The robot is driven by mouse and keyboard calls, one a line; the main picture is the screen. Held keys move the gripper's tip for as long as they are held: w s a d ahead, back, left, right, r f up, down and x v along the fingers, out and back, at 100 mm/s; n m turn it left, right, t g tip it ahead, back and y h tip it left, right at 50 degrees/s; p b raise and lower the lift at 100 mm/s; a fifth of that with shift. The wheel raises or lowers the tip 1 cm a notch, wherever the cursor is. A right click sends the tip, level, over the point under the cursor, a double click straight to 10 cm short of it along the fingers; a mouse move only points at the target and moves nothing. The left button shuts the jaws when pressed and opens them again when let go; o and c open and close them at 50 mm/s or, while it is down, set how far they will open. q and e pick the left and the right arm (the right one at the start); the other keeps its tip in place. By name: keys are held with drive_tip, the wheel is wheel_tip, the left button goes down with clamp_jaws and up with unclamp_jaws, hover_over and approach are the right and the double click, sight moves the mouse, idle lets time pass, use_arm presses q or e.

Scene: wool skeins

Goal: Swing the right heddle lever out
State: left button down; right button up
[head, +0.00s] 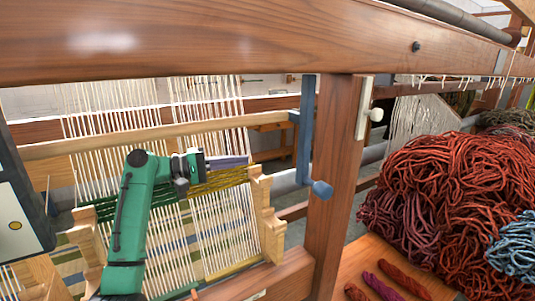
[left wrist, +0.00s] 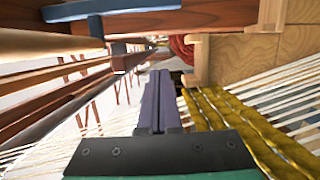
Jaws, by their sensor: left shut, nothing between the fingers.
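The blue heddle lever (head: 305,140) hangs upright at the left side of the right wooden post, with a blue knob (head: 321,189) at its lower end. In the left wrist view a blue bar (left wrist: 112,9), seemingly the same lever, lies across the top left. My left gripper (head: 246,161) is shut and empty, pointing right over the warp threads. Its tips are left of the lever and apart from it. The shut dark fingers also show in the left wrist view (left wrist: 160,75). My right gripper is not in view.
A thick wooden beam (head: 200,40) crosses above, and the wooden post (head: 333,180) stands right of the lever. Pale warp threads (head: 205,235) and a notched wooden block (head: 264,215) lie near my gripper. Red wool skeins (head: 450,195) fill the right side.

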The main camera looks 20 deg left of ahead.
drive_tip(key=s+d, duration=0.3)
use_arm(q)
drive_tip(key=w+d+p, duration=0.1)
drive_tip(key=d, duration=0.1)
drive_tip(key=w+d+r+p, duration=0.1)
drive_tip(key=d, duration=0.1)
drive_tip(key=w+d+p, duration=0.1)
drive_tip(key=d, duration=0.2)
drive_tip(key=shift+d+r, duration=0.1)
drive_tip(key=shift+r, duration=0.3)
drive_tip(key=d+p, duration=0.1)
drive_tip(key=d, duration=0.1)
drive_tip(key=d+p, duration=0.1)
drive_tip(key=s+d+p, duration=0.1)
drive_tip(key=d, duration=0.1)
drive_tip(key=shift+d+f, duration=0.25)
drive_tip(key=shift+d, duration=0.05)
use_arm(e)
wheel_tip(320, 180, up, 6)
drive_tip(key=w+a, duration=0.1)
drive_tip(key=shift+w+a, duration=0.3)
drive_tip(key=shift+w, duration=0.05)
use_arm(q)
drive_tip(key=shift+w, duration=0.1)
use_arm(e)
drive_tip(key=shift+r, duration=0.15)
use_arm(q)
drive_tip(key=shift+p, duration=0.3)
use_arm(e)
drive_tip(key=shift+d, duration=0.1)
